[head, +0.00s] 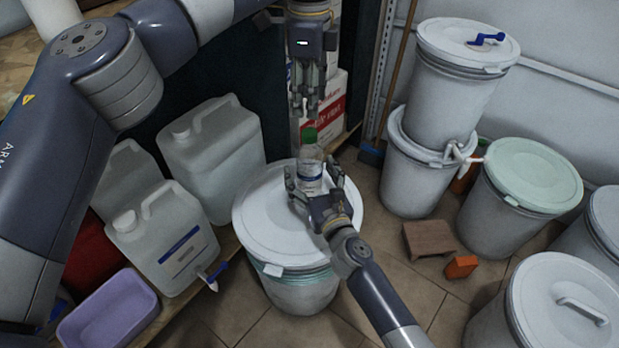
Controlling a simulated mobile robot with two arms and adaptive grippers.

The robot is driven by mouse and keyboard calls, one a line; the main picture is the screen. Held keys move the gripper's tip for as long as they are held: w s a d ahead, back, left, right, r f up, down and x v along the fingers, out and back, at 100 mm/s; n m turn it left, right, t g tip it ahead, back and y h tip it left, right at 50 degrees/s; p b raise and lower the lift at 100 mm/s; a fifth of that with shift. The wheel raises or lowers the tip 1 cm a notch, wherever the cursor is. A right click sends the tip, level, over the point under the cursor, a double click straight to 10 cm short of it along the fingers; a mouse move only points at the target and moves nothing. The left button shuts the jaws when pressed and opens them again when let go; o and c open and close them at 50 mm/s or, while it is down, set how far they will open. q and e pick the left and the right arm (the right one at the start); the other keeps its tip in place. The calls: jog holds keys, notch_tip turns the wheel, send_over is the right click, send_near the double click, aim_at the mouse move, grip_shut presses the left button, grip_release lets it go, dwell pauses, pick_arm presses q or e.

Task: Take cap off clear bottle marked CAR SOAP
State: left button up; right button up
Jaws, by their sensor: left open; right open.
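A small clear bottle (311,164) with a green cap (309,135) stands upright on the white lid (262,205) of a drum. Its label is too small to read. My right gripper (314,180) comes up from below in the picture. It is open, with its fingers on either side of the bottle's lower body; I cannot tell whether they touch it. My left gripper (306,108) points down from the top, open and empty. Its fingertips are just above the green cap and seem apart from it.
Two stacked white drums (445,100), a mint-lidded drum (525,185) and a handled drum (565,305) stand at right. Large jerrycans (165,250) and a purple tub (108,312) are at left. A wooden stool (428,238) and orange block (461,267) are on the floor.

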jog(key=shift+w+a, duration=0.2)
jog(key=shift+w, duration=0.3)
